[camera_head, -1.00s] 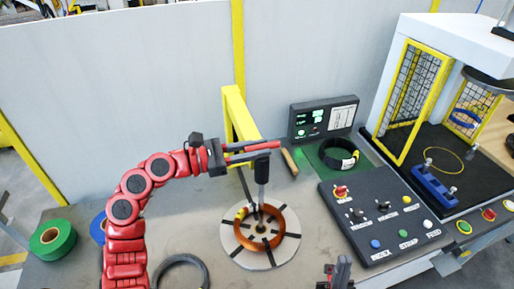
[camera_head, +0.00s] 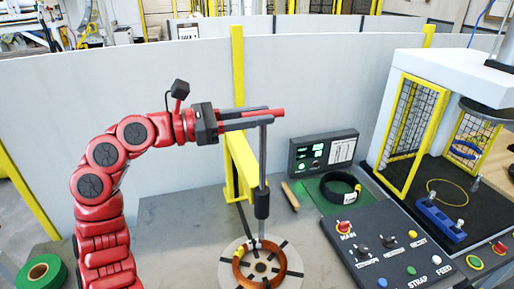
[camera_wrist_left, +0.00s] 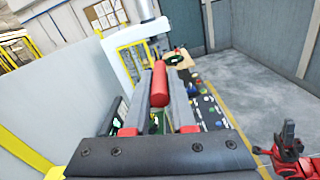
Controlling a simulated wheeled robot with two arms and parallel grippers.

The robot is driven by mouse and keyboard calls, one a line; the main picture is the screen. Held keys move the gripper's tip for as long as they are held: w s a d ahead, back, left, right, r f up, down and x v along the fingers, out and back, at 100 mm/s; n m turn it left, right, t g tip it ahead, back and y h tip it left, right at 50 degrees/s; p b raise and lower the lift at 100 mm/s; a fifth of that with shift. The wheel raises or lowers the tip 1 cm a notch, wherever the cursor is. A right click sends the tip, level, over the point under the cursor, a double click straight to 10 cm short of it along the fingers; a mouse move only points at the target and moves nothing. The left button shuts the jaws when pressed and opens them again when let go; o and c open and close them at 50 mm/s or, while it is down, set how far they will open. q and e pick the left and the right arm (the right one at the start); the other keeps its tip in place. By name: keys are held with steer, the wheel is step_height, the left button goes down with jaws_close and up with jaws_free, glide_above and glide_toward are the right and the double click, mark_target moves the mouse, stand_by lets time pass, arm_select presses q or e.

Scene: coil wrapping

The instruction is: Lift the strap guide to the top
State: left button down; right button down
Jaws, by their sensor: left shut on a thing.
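The strap guide shows as a red handle (camera_head: 276,112) at the top of a grey upright rod (camera_head: 263,160) with a black sleeve (camera_head: 262,204) lower down. My left gripper (camera_head: 266,114) is shut on the red handle, high above the table. In the left wrist view the red handle (camera_wrist_left: 160,84) lies between the two grey fingers. The rod stands in front of the yellow post (camera_head: 241,170), above the copper-coloured coil (camera_head: 240,272) on a round plate.
A dark display box (camera_head: 322,152) and a black coil (camera_head: 340,188) are right of the post. A button panel (camera_head: 390,252) stands at the front right, with a yellow-framed cage (camera_head: 408,120) behind. A green roll (camera_head: 42,272) is at the left. A pale wall closes the back.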

arm_select(q)
step_height(320, 180, up, 6)
steer(key=shift+a+p, duration=0.1)
steer(key=shift+p, duration=0.7)
steer(key=c, duration=0.8)
jaws_free()
steer(key=shift+o, duration=0.2)
steer(key=shift+f, duration=0.1)
steer(key=shift+a, duration=0.2)
steer(key=b+v, duration=0.6)
steer(key=v, duration=1.1)
